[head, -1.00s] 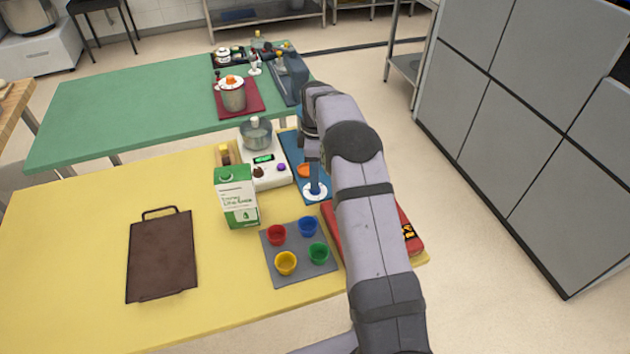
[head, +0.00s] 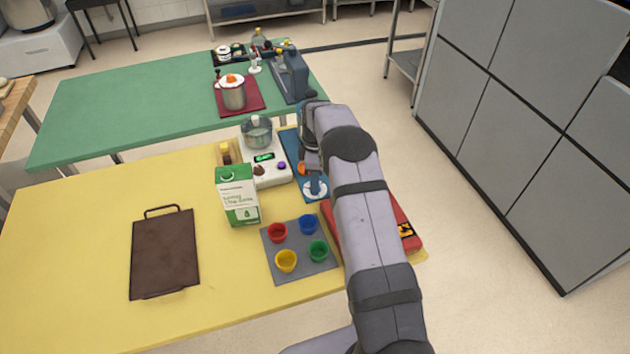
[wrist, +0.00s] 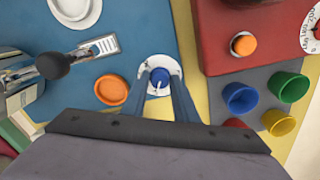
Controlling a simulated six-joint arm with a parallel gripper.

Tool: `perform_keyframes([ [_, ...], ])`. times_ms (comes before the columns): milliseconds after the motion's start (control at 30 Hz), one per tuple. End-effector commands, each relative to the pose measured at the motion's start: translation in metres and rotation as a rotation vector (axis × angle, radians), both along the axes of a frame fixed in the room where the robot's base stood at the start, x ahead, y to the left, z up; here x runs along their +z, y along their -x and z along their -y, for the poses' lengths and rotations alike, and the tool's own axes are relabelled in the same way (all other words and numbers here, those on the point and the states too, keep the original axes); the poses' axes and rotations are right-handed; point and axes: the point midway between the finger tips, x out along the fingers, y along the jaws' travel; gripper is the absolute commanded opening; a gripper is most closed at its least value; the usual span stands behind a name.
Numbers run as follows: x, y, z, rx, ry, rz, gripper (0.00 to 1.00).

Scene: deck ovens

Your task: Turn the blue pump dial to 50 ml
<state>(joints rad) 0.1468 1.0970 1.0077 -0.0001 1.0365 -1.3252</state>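The blue pump dial (wrist: 159,76) is a small blue knob on a round white disc with marks around its rim. It also shows in the head view, where the white disc (head: 315,191) lies at the near end of the blue mat. My gripper (wrist: 160,92) is over the near side of the dial, with one finger to each side and a gap between them. I cannot tell whether the fingers touch the knob. The marks are too small to read. In the head view my arm partly hides the gripper.
An orange disc (wrist: 111,90) lies left of the dial. A red box (wrist: 220,62) with an orange knob stands to the right. Nearby are several coloured cups on a grey mat (head: 298,262), a green-white carton (head: 238,200) and a scale (head: 272,177). The yellow table (head: 80,240) has free room at left.

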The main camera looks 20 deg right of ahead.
Motion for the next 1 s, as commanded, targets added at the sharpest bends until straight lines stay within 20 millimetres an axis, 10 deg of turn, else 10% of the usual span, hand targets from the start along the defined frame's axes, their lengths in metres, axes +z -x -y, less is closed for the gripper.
perform_keyframes([
  [1000, 0.0, -0.0003, 0.0005, -0.588, 0.0, 0.001, 0.04],
])
